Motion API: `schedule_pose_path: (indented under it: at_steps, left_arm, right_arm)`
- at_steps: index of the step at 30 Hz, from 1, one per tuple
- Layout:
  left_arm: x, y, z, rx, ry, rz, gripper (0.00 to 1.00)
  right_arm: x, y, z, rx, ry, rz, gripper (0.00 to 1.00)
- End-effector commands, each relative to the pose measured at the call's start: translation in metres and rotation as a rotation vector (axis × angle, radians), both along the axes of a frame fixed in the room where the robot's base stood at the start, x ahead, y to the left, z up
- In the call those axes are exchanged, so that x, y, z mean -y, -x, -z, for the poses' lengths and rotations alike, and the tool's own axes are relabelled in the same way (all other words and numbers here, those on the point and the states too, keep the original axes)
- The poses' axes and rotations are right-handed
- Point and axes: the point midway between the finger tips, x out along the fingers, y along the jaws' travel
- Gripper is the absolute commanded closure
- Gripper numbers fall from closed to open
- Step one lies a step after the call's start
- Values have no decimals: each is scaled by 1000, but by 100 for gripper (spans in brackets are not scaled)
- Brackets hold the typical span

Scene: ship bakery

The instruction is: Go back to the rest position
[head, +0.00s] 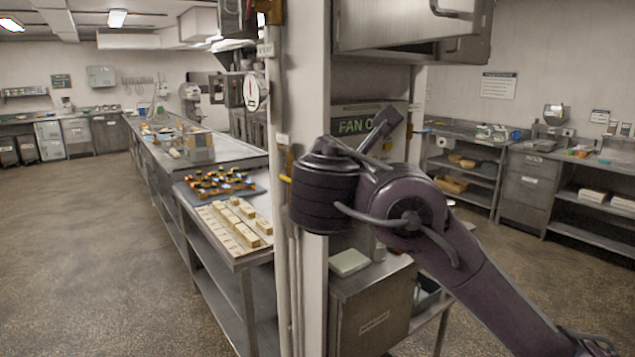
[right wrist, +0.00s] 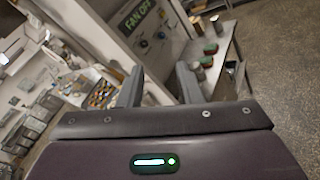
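My right arm comes in from the lower right of the head view and is raised and bent in front of a pale post. Part of my right gripper (head: 385,124) shows beyond the dark wrist, in front of a green-lettered fan sign. In the right wrist view the two fingers of my right gripper (right wrist: 159,68) stand apart with nothing between them. My left gripper and left arm are not in view.
The pale post (head: 305,90) stands close beside my right wrist. A long steel counter (head: 227,150) on the left holds pale blocks (head: 237,226) and a dark tray (head: 255,185) of small colourful items. A steel cabinet (head: 372,318) is below the arm. Open floor (head: 90,250) lies left.

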Motion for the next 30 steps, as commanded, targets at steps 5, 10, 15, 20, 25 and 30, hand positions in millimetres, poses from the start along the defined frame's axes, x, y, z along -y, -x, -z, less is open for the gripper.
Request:
schedule_pose_path:
  at_steps: [5,10,15,20,25,30]
  left_arm:
    - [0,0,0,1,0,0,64]
    - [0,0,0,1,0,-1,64]
    - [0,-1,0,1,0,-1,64]
    - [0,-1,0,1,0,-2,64]
    - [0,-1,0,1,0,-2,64]
    - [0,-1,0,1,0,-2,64]
  right_arm:
    - [-5,6,108,-144,-375,-26,68]
    - [0,27,195,-267,-738,47,68]
    - [14,62,275,-365,-1083,210,68]
    - [35,105,340,-419,-1376,437,68]
    - [63,160,399,-417,-1632,739,68]
    - [88,206,434,-366,-1783,995,68]
